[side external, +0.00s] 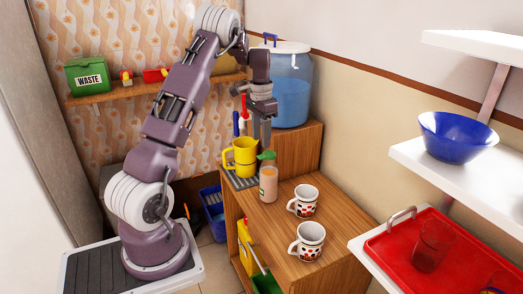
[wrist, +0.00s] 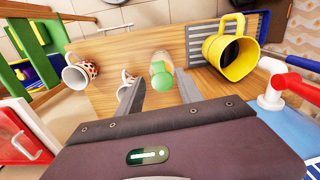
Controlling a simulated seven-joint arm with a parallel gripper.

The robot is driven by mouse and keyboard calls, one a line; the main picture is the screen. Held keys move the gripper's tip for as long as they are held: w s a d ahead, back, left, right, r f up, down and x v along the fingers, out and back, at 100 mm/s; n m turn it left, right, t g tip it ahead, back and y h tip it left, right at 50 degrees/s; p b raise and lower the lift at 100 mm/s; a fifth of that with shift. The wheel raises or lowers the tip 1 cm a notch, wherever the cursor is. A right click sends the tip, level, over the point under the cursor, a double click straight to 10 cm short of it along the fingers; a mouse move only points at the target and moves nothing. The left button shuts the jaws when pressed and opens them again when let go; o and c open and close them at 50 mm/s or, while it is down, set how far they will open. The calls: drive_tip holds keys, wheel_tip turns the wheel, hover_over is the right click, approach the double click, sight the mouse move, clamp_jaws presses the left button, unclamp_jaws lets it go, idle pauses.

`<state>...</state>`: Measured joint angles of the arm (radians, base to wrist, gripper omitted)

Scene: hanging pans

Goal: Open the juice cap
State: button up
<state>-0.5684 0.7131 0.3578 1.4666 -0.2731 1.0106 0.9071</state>
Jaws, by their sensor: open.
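The juice bottle (side external: 268,184) stands upright on the wooden cabinet, with a green cap (side external: 266,155) on top. In the wrist view the green cap (wrist: 162,82) faces the camera, with the bottle body (wrist: 160,62) behind it. My gripper (side external: 262,142) points down just above the bottle in the side view. In the wrist view its two fingers (wrist: 160,88) are apart, one on each side of the cap in the picture. The gripper is open and holds nothing. I cannot tell whether a finger touches the cap.
A yellow pitcher (side external: 240,157) stands on a grey grate (side external: 240,181) close to the bottle. Two patterned mugs (side external: 303,201) (side external: 308,241) stand nearer the cabinet's front. A blue water container (side external: 290,88) with a red-handled tap is behind. White shelves (side external: 405,150) stand at the right.

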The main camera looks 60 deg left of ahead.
sight(261, 156)
wheel_tip(261, 156, down, 5)
drive_tip(key=shift+d+f, duration=0.1)
drive_tip(key=shift+c, duration=0.4)
clamp_jaws()
drive_tip(key=shift+w+r+g, duration=0.25)
drive_tip(key=shift+w+g, duration=0.15)
drive_tip(key=shift+g, duration=0.3)
drive_tip(key=shift+w+r+g, duration=0.4)
drive_tip(key=shift+r+g, duration=0.05)
drive_tip(key=shift+g, duration=0.65)
drive_tip(key=shift+w+r+g, duration=0.1)
drive_tip(key=shift+r+g, duration=0.05)
drive_tip(key=shift+g, duration=0.35)
